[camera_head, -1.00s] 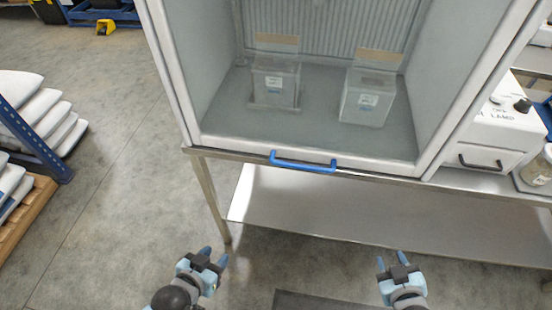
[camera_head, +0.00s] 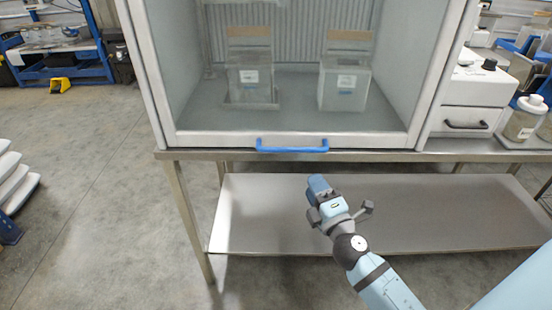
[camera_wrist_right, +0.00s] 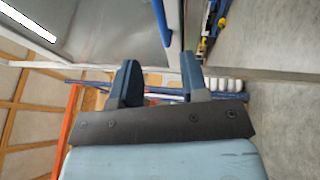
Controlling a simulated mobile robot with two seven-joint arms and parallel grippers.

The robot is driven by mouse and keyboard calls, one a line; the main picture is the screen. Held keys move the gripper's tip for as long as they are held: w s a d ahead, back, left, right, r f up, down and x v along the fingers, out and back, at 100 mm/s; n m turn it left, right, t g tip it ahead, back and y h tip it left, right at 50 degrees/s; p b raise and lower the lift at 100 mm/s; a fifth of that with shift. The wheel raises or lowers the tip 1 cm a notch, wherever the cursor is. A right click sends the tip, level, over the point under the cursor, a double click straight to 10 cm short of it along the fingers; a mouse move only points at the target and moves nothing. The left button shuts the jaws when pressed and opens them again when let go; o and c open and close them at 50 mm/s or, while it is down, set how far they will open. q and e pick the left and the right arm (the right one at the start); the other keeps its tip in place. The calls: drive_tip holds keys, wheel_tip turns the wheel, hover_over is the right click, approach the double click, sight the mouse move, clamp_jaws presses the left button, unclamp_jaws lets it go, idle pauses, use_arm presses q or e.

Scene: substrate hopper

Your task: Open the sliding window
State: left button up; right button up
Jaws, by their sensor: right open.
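The sliding window (camera_head: 380,141) is a clear pane in a pale frame on the front of the cabinet. Its bottom rail is down at the bench edge. A blue bar handle (camera_head: 292,149) is fixed along that rail. My right gripper (camera_head: 314,186) is open and empty, below the handle and slightly right of it, apart from it in the picture. In the right wrist view its fingers (camera_wrist_right: 160,78) are spread. A blue strip there runs above them; I cannot tell whether it is the handle. My left gripper is out of view.
Two clear boxes (camera_head: 250,87) (camera_head: 345,88) stand behind the pane. A steel lower shelf (camera_head: 450,210) lies beneath the bench. White sacks (camera_head: 12,185) are at the left.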

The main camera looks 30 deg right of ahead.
sight(293, 150)
drive_tip(key=p+x, duration=0.2)
drive_tip(key=x, duration=1.1)
drive_tip(key=shift+w+f+p, duration=0.1)
drive_tip(key=shift+p, duration=0.3)
clamp_jaws()
